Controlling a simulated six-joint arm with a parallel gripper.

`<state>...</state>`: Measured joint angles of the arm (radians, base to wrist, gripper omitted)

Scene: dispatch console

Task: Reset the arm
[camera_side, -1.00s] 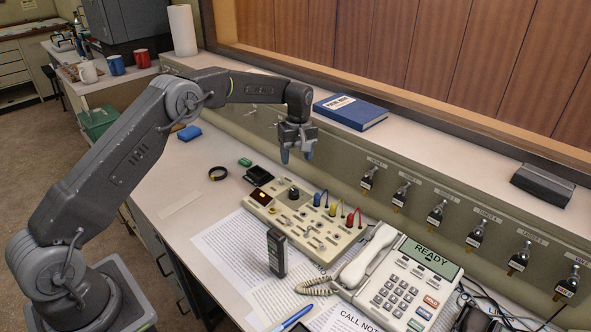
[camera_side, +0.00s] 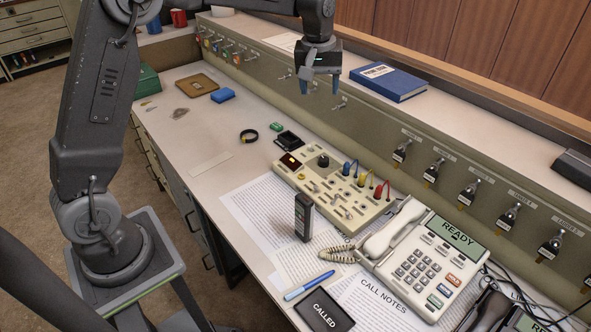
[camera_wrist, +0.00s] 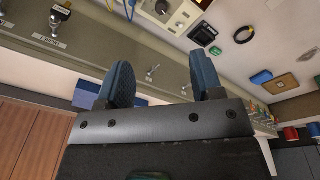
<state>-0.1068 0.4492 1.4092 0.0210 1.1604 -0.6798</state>
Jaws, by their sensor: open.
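My gripper (camera_side: 322,84) hangs high in the side view, above the back edge of the desk and just left of the blue book. It is open, with its blue fingertips pointing down and nothing between them. In the wrist view the two blue fingers of my gripper (camera_wrist: 165,85) stand apart, with the grey key panel and the desk behind them.
A blue book (camera_side: 388,82) lies on the back ledge. Below are a beige switch panel (camera_side: 325,190), a phone reading READY (camera_side: 420,262), an upright black handset (camera_side: 303,217) and a CALLED tablet (camera_side: 324,310).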

